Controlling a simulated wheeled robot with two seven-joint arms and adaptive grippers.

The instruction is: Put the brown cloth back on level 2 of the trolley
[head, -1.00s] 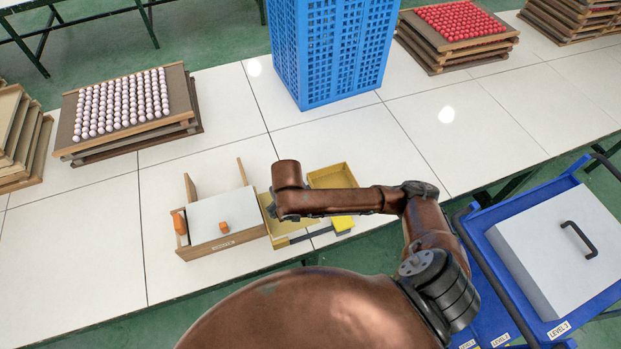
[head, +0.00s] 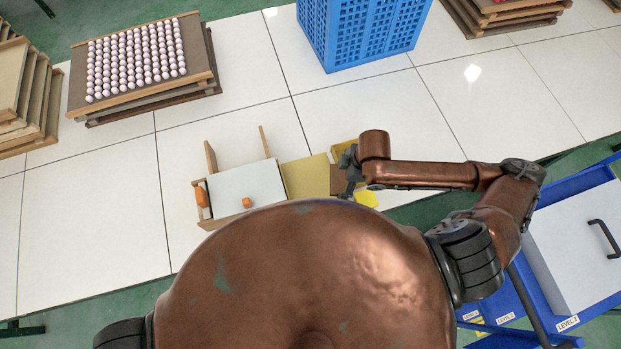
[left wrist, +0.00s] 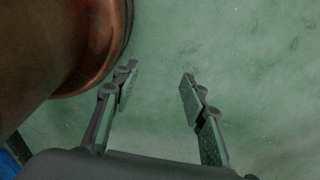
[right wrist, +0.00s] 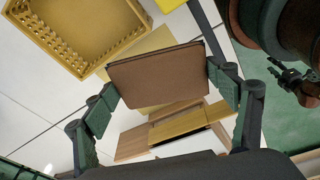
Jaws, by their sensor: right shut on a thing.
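The brown cloth (right wrist: 158,78) is a folded, flat rectangle held between the fingers of my right gripper (right wrist: 162,84) in the right wrist view. In the head view my right gripper (head: 348,172) is over the table's front part, right of the wooden box, and hides most of the cloth. The blue trolley (head: 545,285) stands at the lower right with level labels on its front edges; the level 2 label (head: 506,318) shows, but the shelf surface is mostly hidden. My left gripper (left wrist: 158,76) is open and empty above the green floor.
A wooden box with a white panel (head: 245,188) and a yellow sheet (head: 305,177) lie left of my right gripper. A yellow tray (right wrist: 85,30) is near it. A blue crate (head: 360,35) and a stack with pale balls (head: 135,60) stand behind. A white lidded box (head: 580,245) tops the trolley.

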